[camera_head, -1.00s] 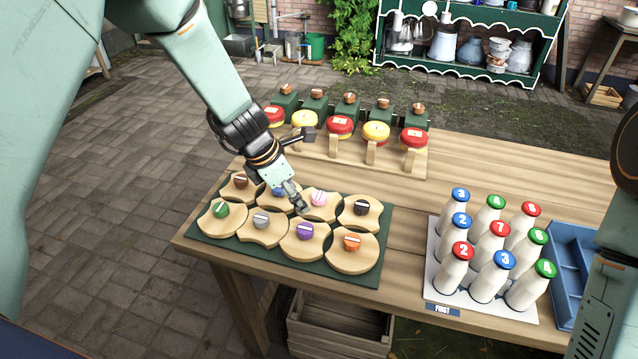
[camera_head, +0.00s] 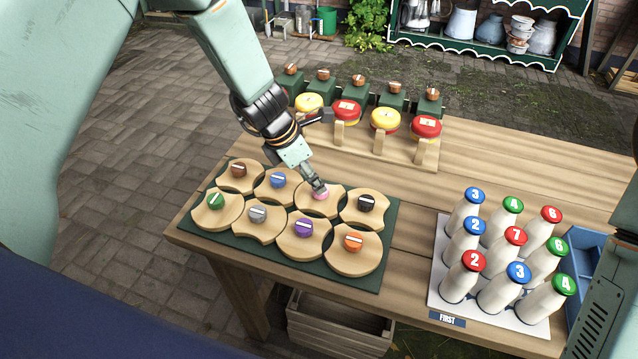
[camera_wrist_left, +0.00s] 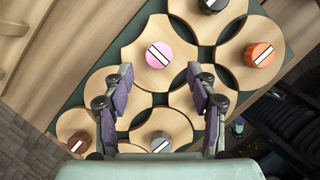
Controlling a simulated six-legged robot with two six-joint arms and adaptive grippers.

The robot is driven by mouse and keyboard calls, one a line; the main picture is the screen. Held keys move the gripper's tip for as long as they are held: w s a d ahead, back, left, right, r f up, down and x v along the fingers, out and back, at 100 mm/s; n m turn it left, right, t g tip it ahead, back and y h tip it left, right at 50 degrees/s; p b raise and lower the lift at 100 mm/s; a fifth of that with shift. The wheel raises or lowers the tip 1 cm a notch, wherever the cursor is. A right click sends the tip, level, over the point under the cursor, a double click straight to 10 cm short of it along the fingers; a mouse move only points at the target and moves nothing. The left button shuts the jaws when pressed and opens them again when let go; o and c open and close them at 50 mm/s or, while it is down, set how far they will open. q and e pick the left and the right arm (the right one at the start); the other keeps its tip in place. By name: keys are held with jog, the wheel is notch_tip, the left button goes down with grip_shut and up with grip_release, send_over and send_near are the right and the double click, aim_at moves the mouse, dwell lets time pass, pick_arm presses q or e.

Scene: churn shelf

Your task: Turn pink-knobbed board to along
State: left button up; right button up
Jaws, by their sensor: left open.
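The pink-knobbed board (camera_head: 316,206) is a round wooden piece with scooped sides, in the back row of the green mat (camera_head: 392,228). Its pink knob (camera_wrist_left: 158,53) shows whole in the left wrist view, with a white stripe slanting from upper left to lower right. My left gripper (camera_wrist_left: 160,75) is open, with its two fingers apart on either side below the knob in that picture. In the head view the left gripper (camera_head: 318,186) is just over the pink knob and partly hides it. Contact cannot be told. My right gripper is out of view.
Boards with blue (camera_head: 278,181), black (camera_head: 366,203), purple (camera_head: 303,227) and other knobs sit close around. Numbered milk bottles (camera_head: 498,292) stand at right on a white tray. Red and yellow round pieces (camera_head: 347,111) stand on a wooden rack behind.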

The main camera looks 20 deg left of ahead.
pick_arm(q)
jog(key=x, duration=0.5)
jog(key=shift+w, duration=0.15)
jog(key=shift+s+a+r, duration=0.1)
jog(key=shift+s, duration=0.2)
jog(key=shift+c, duration=0.7)
jog(key=shift+w, duration=0.3)
jog(key=c, duration=1)
